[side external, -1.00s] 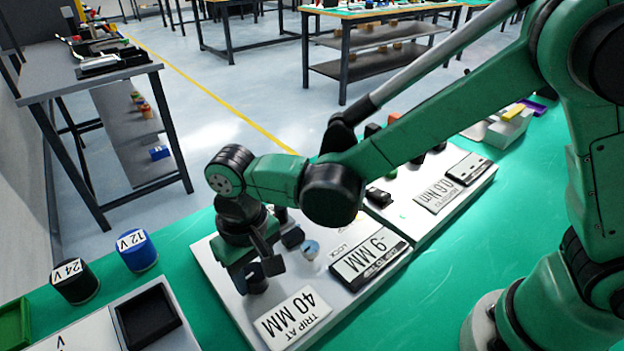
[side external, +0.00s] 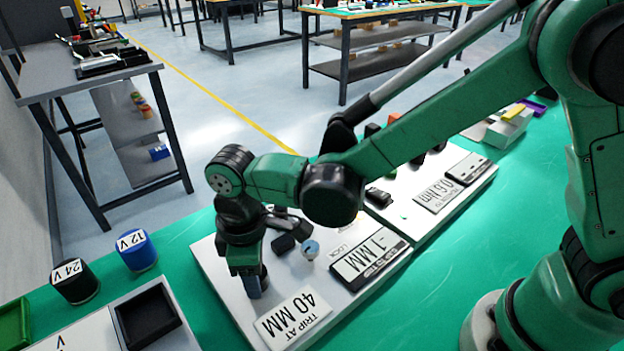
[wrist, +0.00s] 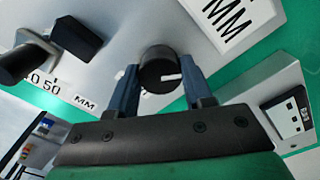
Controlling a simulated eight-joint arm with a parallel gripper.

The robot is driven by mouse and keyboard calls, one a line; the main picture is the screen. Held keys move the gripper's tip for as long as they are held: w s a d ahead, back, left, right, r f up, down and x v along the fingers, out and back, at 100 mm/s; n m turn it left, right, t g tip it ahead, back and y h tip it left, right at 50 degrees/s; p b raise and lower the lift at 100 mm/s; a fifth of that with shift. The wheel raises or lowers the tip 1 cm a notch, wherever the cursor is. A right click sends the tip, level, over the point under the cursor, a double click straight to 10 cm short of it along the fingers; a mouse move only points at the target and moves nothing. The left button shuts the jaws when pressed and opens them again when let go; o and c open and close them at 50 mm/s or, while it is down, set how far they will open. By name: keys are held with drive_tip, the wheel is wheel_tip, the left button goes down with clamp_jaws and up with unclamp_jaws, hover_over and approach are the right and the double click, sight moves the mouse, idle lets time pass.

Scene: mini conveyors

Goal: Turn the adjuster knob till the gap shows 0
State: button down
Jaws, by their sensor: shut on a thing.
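My gripper (side external: 254,284) points down at the near left part of the white panel (side external: 218,276). In the wrist view my gripper (wrist: 161,85) is shut on the adjuster knob (wrist: 158,66), a black round knob with a white pointer line, with a blue finger on each side. In the side view the knob is mostly hidden behind the fingers. The gap display (side external: 368,262) on the panel reads -1 MM. A label plate (side external: 293,318) reading TRIP AT 40 MM lies beside my gripper.
A second panel with a 0.6 Nm display (side external: 438,196) adjoins. A blue 12 V cylinder (side external: 137,252) and black 24 V cylinder (side external: 74,283) stand at left.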

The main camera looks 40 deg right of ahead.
drive_tip(key=shift+n, duration=0.5)
drive_tip(key=shift+c, duration=1.7)
unclamp_jaws()
drive_tip(key=shift+r, duration=2.85)
drive_tip(key=s+d+r+m+t, duration=0.1)
drive_tip(key=d+r+m+t, duration=0.1)
drive_tip(key=d+m, duration=0.4)
drive_tip(key=s+d+r+m+t, duration=0.2)
drive_tip(key=d+m+t, duration=0.3)
drive_tip(key=d, duration=0.9)
drive_tip(key=shift+s+r+m, duration=0.15)
drive_tip(key=shift+r+m, duration=0.1)
drive_tip(key=shift+m, duration=0.25)
